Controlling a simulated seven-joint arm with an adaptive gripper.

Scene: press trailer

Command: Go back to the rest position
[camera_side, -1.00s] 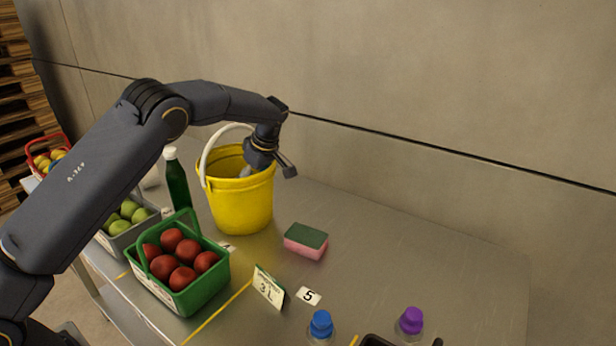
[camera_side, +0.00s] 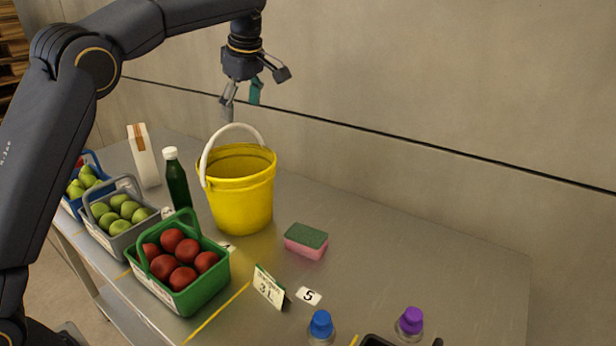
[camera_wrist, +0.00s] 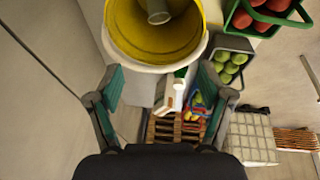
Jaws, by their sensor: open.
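My gripper (camera_side: 254,93) is open and empty, in the air above the yellow bucket (camera_side: 242,205), near the back wall. Its two fingers with teal pads are spread wide in the wrist view (camera_wrist: 161,86). The bucket stands upright on the metal table, its white handle raised. The wrist view shows the bucket (camera_wrist: 190,48) at the top, with a grey cylindrical object (camera_wrist: 158,10) inside it. The side view does not show that object behind the bucket's wall.
A green basket of red fruit (camera_side: 205,287), a grey basket of green fruit (camera_side: 123,228), a dark green bottle (camera_side: 177,186) and a white carton (camera_side: 145,160) stand left of the bucket. A sponge (camera_side: 306,241) lies right of it. Bottles with blue (camera_side: 321,323) and purple (camera_side: 411,320) caps stand in front.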

